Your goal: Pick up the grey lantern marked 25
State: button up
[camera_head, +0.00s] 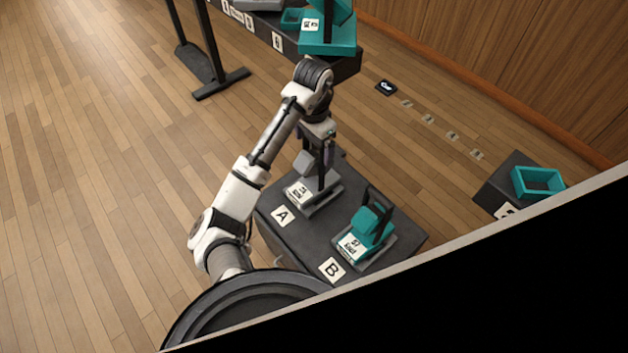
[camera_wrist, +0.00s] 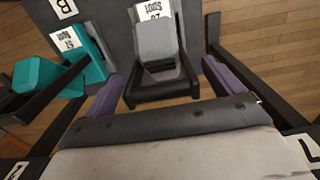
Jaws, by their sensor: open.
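A grey lantern (camera_head: 304,163) stands on the dark box beside the letter A, with a white label on its base whose number is too small to read surely. It also shows in the wrist view (camera_wrist: 155,42), with a dark frame on its near side. My gripper (camera_head: 322,147) is above the lantern, pointing down. In the wrist view my gripper (camera_wrist: 163,70) is open, its purple fingers to the left and right of the lantern's dark frame. I see no clear contact. The arm hides part of the lantern in the head view.
A teal lantern (camera_head: 371,222) stands beside it near letter B, close to my left finger in the wrist view (camera_wrist: 84,55). A dark bench (camera_head: 345,66) with teal and grey items is behind. A teal tray (camera_head: 538,181) is at right. A black panel covers the lower right.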

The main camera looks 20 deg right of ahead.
jog(key=shift+d+f, duration=0.1)
jog(key=shift+f, duration=1.4)
jog(key=shift+w+r, duration=0.1)
grip_shut()
